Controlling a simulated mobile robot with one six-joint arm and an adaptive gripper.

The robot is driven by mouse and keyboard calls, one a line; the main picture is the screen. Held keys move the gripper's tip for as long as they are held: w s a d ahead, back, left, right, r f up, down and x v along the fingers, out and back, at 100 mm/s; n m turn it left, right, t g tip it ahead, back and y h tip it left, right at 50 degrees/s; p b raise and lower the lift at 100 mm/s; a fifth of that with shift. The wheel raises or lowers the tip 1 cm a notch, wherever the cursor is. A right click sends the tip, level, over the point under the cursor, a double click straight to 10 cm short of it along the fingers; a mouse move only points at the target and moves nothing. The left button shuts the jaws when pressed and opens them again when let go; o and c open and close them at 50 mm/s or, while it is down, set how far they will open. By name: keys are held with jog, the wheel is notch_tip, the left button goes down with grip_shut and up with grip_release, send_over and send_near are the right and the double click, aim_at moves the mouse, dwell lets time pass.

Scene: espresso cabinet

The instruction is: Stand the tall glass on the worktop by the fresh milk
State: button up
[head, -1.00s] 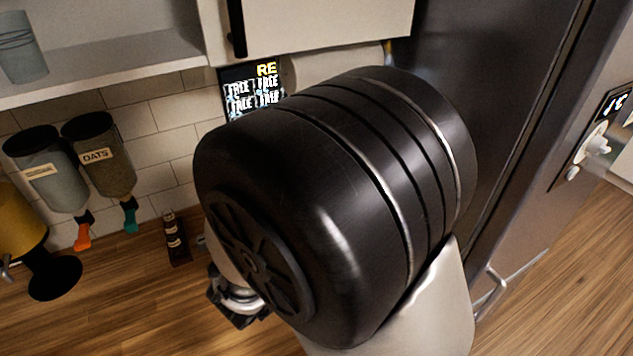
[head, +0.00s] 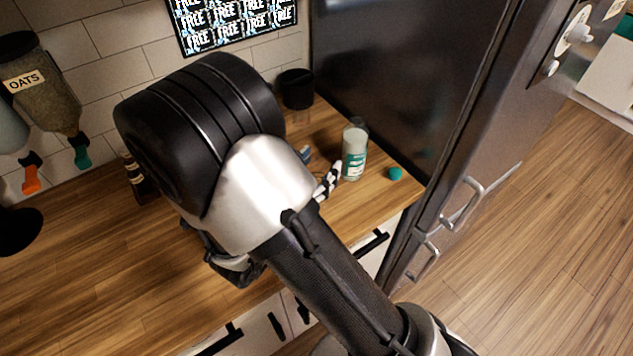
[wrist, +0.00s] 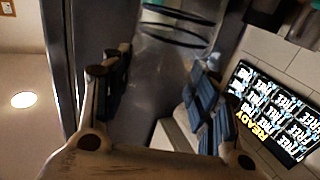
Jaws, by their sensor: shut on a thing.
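My gripper (wrist: 160,68) shows in the wrist view, with a finger at each side of a clear glass with dark rings (wrist: 178,28), the tall glass. It is shut on the glass, which runs out of the top of the picture. In the head view my arm's thick black and silver joints hide the glass and most of the gripper. The fresh milk seems to be the clear bottle with a green and white label (head: 354,158). It stands upright on the wooden worktop (head: 90,290), close to the dark fridge.
A teal cap (head: 395,173) lies right of the bottle. A black cup (head: 296,88) stands behind, by the tiled wall. A black-and-white patterned thing (head: 328,183) is left of the bottle. The oats dispenser (head: 45,90) hangs at the left. The fridge (head: 420,85) bounds the right.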

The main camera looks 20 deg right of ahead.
jog(key=shift+f+b, duration=0.65)
jog(key=shift+f, duration=1.3)
jog(key=shift+f, duration=0.25)
jog(key=o, duration=1.6)
jog(key=shift+r, duration=0.1)
jog(key=shift+o, duration=0.2)
jog(key=shift+r, duration=0.1)
